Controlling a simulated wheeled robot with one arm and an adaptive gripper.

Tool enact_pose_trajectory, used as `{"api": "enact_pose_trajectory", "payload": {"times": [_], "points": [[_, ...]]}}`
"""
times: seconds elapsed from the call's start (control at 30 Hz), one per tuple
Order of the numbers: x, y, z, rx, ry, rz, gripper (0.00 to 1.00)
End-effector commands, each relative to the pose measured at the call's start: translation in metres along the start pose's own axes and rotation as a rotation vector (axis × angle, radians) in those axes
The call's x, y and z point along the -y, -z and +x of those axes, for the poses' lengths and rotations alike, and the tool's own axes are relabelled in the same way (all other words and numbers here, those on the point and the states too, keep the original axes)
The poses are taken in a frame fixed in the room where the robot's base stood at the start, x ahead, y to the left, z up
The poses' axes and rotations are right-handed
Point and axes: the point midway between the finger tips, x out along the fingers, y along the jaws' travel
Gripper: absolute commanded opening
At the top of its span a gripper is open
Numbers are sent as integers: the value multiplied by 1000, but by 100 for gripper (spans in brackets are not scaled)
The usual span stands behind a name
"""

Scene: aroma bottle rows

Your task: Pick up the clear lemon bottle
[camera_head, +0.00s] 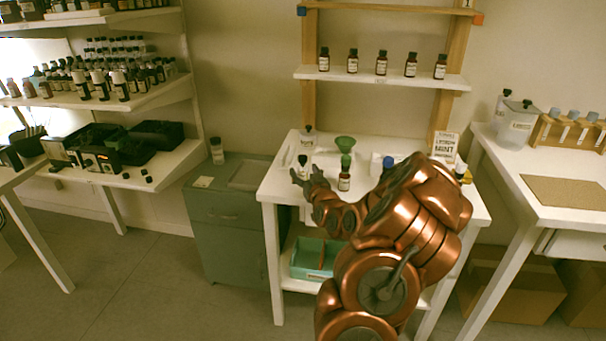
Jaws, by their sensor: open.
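The white table (275,190) holds a few small bottles. A small clear-looking bottle with a dark cap (303,163) stands near the left edge of the table, right by my gripper's fingertips; its lower part is hidden by the fingers. Another clear bottle (308,140) stands farther back. Their labels are too small to read, so I cannot tell which is lemon. My gripper (306,176) is open at the table's left side, with its fingers spread. I cannot tell whether it touches the nearer bottle.
Several brown bottles line the shelf (430,78) above. My arm hides the table's right front.

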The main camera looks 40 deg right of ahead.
Motion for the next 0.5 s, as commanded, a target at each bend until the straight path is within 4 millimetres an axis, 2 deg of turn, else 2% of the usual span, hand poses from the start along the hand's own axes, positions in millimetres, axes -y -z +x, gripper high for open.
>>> {"api": "enact_pose_trajectory", "payload": {"times": [0.37, 0.5], "points": [[0, 1, 6, -2, 0, -1, 64], [0, 1, 6, -2, 0, -1, 50]]}}
